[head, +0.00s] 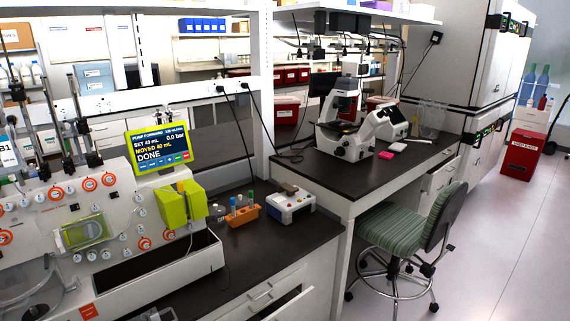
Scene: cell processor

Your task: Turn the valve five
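The white cell processor (125,215) fills the left side of the head view. Its front panel carries several round valves with orange rings, among them one at the upper right (108,179), one beside it (90,184), one farther left (56,193) and one lower right (144,243). Their numbers are too small to read, so I cannot tell which is valve five. A lime-framed screen (160,147) above the panel reads "MOVED 40 mL" and "DONE". I see neither gripper clearly. A small grey part at the bottom edge cannot be identified.
Lime-green blocks (182,204) stick out at the processor's right end. An orange tube rack (242,215) and a small white device (290,205) stand on the dark bench. A microscope (345,130) and a green stool (405,230) are farther right.

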